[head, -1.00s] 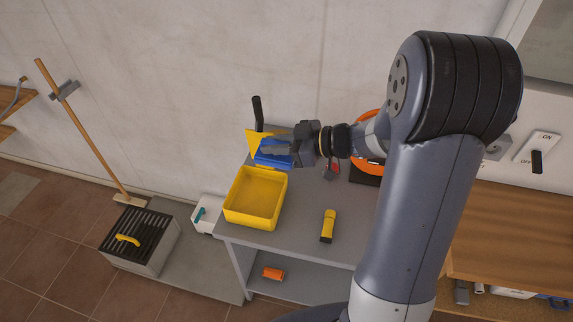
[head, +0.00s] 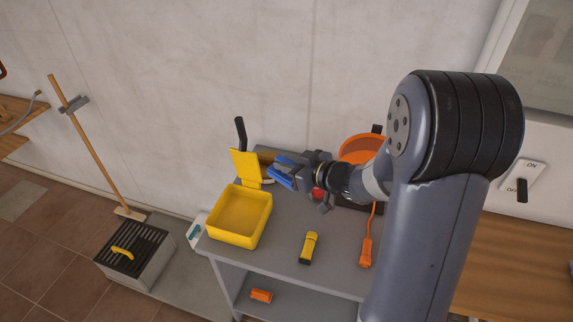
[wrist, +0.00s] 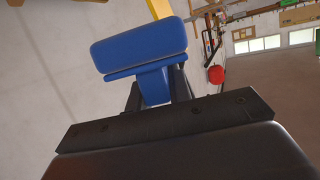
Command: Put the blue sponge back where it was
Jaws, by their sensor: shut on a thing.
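The blue sponge (head: 281,174) is in my gripper (head: 296,169), held above the back of the grey shelf unit's top. It is to the right of the upright yellow tool with a black handle. In the wrist view the sponge (wrist: 140,48) is a wide rounded blue block with a narrower blue part running back between the dark fingers. My gripper (wrist: 152,92) is shut on that narrower part. The sponge looks clear of the shelf top, but the exact gap cannot be told.
A yellow open bin (head: 240,217) stands at the shelf top's left, with the yellow tool (head: 246,166) behind it. A yellow-black flashlight (head: 308,248) lies in front. An orange round object (head: 360,149) and a corded orange item (head: 366,252) are at the right. The shelf top (head: 285,225) is bare between bin and flashlight.

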